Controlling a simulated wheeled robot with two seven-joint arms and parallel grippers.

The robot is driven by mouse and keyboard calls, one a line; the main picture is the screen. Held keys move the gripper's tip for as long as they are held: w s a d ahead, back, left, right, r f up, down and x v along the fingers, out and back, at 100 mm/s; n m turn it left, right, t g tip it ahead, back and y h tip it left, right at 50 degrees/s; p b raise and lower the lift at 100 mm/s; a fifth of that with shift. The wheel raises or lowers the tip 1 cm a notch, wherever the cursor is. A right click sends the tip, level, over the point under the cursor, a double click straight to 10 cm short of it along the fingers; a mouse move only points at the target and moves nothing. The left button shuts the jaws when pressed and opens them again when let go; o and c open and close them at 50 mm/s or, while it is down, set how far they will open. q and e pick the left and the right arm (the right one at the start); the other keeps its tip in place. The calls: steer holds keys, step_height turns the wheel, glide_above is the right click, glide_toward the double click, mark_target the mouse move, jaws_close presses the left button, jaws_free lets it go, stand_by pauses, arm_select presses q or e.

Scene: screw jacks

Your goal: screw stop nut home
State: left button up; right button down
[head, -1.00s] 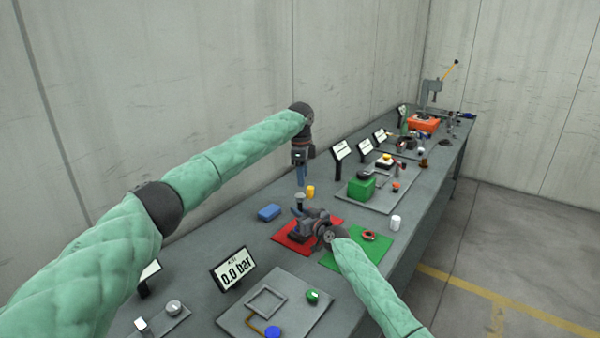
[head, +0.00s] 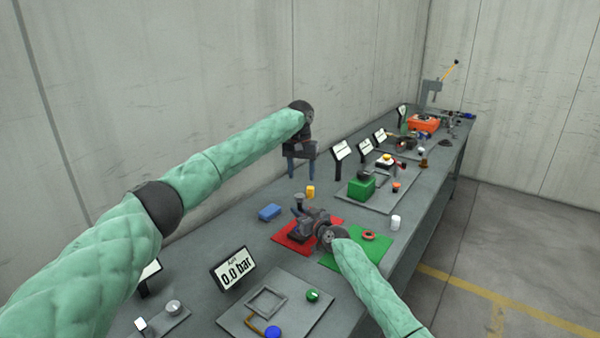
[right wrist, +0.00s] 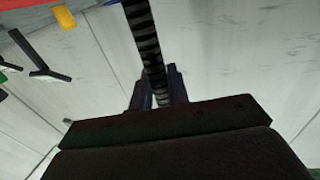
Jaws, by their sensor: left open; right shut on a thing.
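My right gripper (head: 298,213) is low over the red mat (head: 284,238). In the right wrist view its fingers (right wrist: 158,88) are shut on a dark rod with grey bands (right wrist: 143,38), which looks like a threaded screw. In the head view a grey round-topped piece (head: 299,197) stands at the fingertips; the gripper hides most of what is below it. My left gripper (head: 301,177) is open and empty, pointing down above and behind that piece, apart from it. An orange ring (head: 369,235) lies on the green mat (head: 385,249). I cannot tell which part is the stop nut.
A yellow cylinder (head: 310,191) and a blue block (head: 269,212) stand close behind the red mat. A white cylinder (head: 395,222) is at the right. A 0.0 bar display (head: 234,269) stands at the front left. A green box (head: 361,188) sits farther along the bench.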

mark_target(300, 195)
arm_select(q)
steer(key=n, duration=0.5)
steer(key=shift+a+n, duration=0.1)
steer(key=shift+n, duration=0.3)
steer(key=n, duration=1.1)
steer(key=shift+a, duration=0.1)
steer(key=n, duration=0.6)
steer(key=shift+f, duration=4.05)
steer(key=shift+c, duration=0.4)
